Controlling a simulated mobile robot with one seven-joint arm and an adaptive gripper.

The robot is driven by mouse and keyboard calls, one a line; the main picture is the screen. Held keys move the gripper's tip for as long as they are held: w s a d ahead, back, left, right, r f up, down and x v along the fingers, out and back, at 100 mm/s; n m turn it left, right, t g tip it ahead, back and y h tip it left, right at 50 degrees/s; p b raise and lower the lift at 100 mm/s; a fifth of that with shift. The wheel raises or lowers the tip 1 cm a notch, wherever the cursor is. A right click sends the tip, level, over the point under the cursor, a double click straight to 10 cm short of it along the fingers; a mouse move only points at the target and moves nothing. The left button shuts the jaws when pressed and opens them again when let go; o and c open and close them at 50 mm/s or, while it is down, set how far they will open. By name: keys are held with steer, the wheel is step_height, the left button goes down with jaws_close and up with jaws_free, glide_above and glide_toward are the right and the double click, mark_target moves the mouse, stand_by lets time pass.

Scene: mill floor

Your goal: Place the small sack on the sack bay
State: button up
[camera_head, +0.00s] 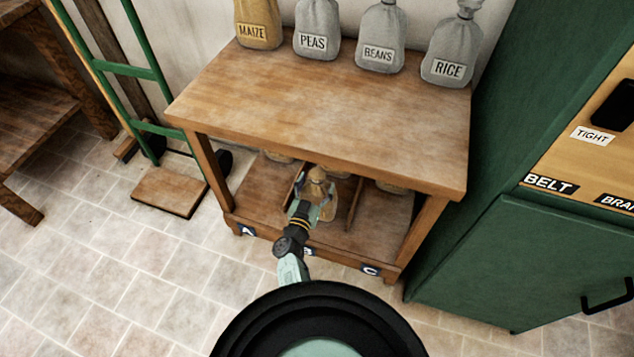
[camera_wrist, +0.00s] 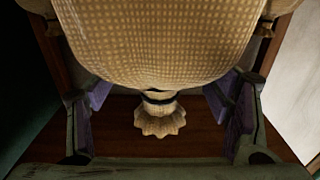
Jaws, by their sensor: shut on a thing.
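The small sack (camera_head: 319,184) is tan woven cloth with a tied neck. It is in the middle compartment of the low shelf (camera_head: 381,236) under the wooden table, the one behind the B label (camera_head: 308,251). My gripper (camera_head: 314,205) reaches in from the front and is shut on the sack. In the wrist view the sack's body (camera_wrist: 155,40) fills the top, with its dark tie and frilled end (camera_wrist: 160,118) between my purple-padded fingers (camera_wrist: 163,108). My gripper hides part of the sack in the head view, and I cannot tell if its base touches the shelf.
Dividers (camera_head: 355,203) flank the compartment, and the tabletop (camera_head: 320,105) overhangs it. Parts of other sacks (camera_head: 391,187) show at the back of the shelf. Labelled sacks stand along the tabletop's back. A green cabinet (camera_head: 480,255) stands right and a hand truck (camera_head: 170,190) left.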

steer(key=shift+w+f+b, duration=0.15)
steer(key=shift+f+b, duration=0.55)
steer(key=shift+f, duration=1)
steer(key=shift+f, duration=0.15)
steer(key=o, duration=1.9)
steer(key=shift+f, duration=0.15)
steer(key=shift+o, duration=0.2)
